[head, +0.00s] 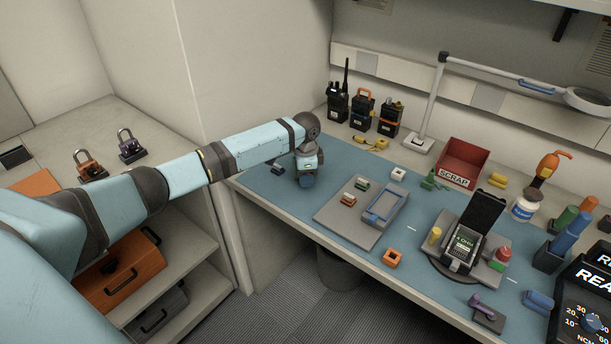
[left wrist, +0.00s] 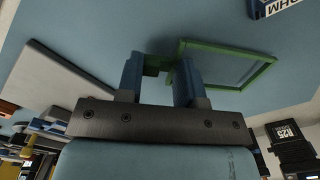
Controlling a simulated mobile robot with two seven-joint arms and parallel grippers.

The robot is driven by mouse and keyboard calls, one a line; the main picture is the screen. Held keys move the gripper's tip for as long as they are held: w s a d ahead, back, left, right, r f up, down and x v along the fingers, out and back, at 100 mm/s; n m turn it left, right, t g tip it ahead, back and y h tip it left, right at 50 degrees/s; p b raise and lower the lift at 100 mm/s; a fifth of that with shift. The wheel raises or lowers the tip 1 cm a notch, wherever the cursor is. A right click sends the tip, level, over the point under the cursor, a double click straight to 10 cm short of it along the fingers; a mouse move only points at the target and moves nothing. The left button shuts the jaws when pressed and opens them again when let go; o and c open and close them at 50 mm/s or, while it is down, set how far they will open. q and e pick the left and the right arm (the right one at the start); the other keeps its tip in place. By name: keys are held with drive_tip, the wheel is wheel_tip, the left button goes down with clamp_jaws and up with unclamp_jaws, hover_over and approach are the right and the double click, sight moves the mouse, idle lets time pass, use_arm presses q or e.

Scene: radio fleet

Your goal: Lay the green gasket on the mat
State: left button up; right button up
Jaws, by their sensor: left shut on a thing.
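The green gasket is a thin rectangular frame; in the left wrist view its rim (left wrist: 228,49) extends to the right of my fingers. My left gripper (left wrist: 160,68) is shut on a green tab at its left side. The blue mat (left wrist: 100,25) lies beneath it, very near; I cannot tell whether the gasket touches it. In the head view my left gripper (head: 307,181) points down over the far left part of the mat (head: 262,190), and the gasket is hidden there. My right gripper is in neither view.
A grey tray (head: 335,216) with a blue frame (head: 385,205) lies right of the gripper. Radios (head: 361,112) stand behind it along the wall. A red scrap bin (head: 463,158) and a lamp stand (head: 430,105) are further right.

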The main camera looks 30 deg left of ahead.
use_arm(q)
drive_tip(key=shift+f, duration=0.15)
drive_tip(key=shift+f, duration=0.45)
drive_tip(key=o, duration=0.9)
drive_tip(key=shift+r, duration=0.55)
wheel_tip(320, 180, up, 12)
drive_tip(key=shift+p, duration=0.45)
